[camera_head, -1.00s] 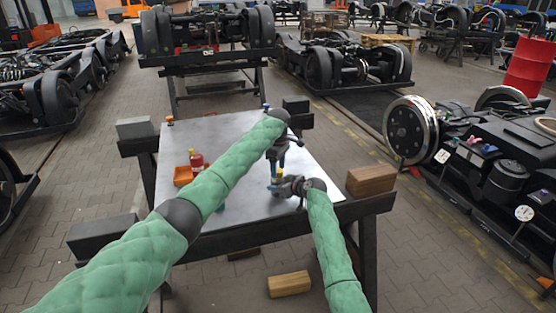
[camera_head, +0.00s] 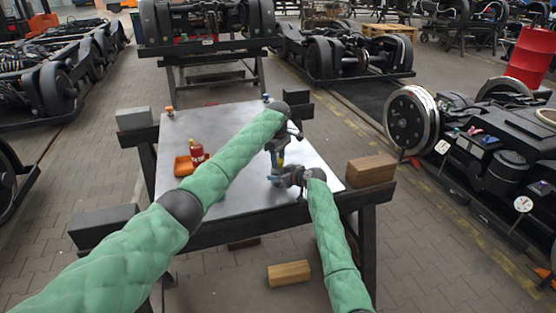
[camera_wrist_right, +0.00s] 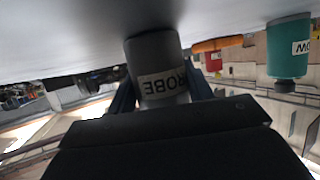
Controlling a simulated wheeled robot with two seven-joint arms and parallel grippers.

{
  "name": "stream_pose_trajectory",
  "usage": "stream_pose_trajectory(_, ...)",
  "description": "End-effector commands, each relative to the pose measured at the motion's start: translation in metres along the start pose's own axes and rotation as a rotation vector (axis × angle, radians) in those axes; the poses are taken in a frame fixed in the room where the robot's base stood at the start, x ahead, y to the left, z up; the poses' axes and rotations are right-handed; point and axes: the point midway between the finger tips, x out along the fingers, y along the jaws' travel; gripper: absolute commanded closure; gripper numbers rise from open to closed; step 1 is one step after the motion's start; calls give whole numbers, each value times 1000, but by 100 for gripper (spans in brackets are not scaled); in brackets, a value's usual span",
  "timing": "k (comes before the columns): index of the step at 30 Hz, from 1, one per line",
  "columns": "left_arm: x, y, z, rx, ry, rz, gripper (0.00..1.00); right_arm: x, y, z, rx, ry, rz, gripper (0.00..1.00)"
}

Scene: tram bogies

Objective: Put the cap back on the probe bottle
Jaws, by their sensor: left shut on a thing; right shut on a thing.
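My right gripper (camera_head: 284,177) is low over the near right part of the metal table. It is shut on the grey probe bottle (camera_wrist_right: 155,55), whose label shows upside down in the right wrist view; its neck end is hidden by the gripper. My left gripper (camera_head: 277,150) comes down just above and behind the right one. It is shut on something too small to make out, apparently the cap. Arm and gripper parts overlap here, so I cannot tell whether cap and bottle touch.
On the table (camera_head: 235,200) are an orange tray (camera_head: 183,166) and a red bottle (camera_head: 196,153) with a yellow top, left of my left arm. A teal bottle (camera_wrist_right: 288,48) with a dark cap shows in the right wrist view. A wooden block (camera_head: 371,170) lies at the table's right edge.

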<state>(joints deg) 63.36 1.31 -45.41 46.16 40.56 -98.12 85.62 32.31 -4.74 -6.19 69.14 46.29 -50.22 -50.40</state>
Motion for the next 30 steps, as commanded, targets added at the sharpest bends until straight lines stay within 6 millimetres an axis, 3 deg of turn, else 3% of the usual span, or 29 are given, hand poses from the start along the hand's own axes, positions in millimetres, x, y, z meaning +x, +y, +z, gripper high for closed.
stream_pose_trajectory(30,1,0,-1,1466,-2,-2,93,0,-1,0,0,0,-1,100)
